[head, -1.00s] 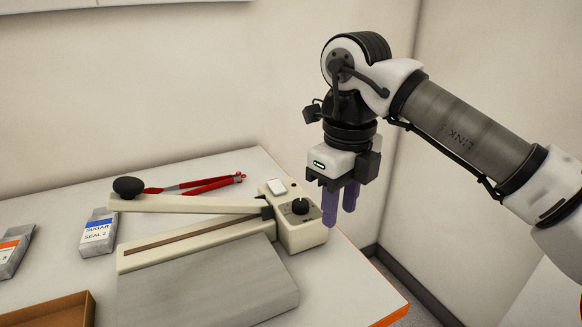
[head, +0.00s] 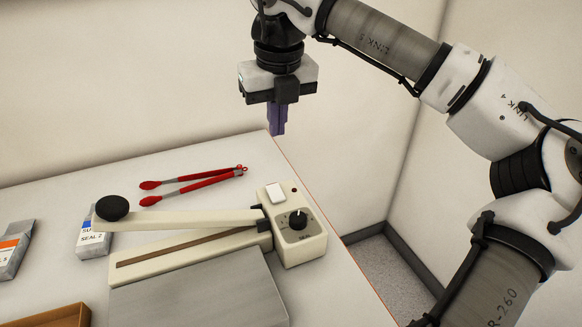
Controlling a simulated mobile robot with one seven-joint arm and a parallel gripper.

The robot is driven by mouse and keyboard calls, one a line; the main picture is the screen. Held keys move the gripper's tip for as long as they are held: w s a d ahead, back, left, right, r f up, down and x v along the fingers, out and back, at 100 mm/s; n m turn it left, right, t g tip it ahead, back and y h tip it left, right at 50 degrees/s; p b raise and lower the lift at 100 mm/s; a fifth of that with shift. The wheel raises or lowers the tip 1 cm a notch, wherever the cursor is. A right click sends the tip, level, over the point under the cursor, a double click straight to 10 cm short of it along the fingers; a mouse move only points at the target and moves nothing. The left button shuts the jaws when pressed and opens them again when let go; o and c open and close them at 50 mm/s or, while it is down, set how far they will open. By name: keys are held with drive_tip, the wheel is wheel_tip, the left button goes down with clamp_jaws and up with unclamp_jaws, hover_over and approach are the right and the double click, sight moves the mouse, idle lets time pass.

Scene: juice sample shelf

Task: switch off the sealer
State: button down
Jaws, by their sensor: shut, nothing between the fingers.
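The sealer (head: 262,242) is a cream unit on the table with a long lever arm raised slightly over its base. The lever ends in a round black knob (head: 112,208) at the left. Its control box (head: 302,254) at the right end carries a white rocker switch (head: 275,194) and a black dial (head: 298,220). I cannot tell the rocker's position. My gripper (head: 277,130) points down with purple fingers shut and empty. In the picture it is above and behind the control box, apart from it.
Red tongs (head: 195,184) lie behind the lever. A small sugar packet (head: 93,238) and an orange-labelled packet (head: 12,248) stand at the left. A brown tray (head: 50,316) is at the front left. A grey plate (head: 200,290) lies before the sealer. Walls close off the back and right.

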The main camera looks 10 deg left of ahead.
sight(276, 188)
idle(0.3)
drive_tip(key=f+p, duration=0.1)
drive_tip(key=f, duration=0.3)
drive_tip(key=w+f+p, duration=0.1)
drive_tip(key=f, duration=0.4)
drive_tip(key=a+f+p, duration=0.1)
drive_tip(key=f, duration=0.3)
drive_tip(key=shift+w+f+p, duration=0.2)
drive_tip(key=shift+f+p, duration=0.1)
drive_tip(key=shift+p, duration=0.1)
drive_tip(key=shift+a+f, duration=0.1)
drive_tip(key=shift+f, duration=0.05)
drive_tip(key=shift+w+f+b, duration=0.15)
drive_tip(key=shift+f+b, duration=0.4)
drive_tip(key=shift+b, duration=0.5)
drive_tip(key=shift+r+p, duration=0.35)
drive_tip(key=shift+f, duration=0.1)
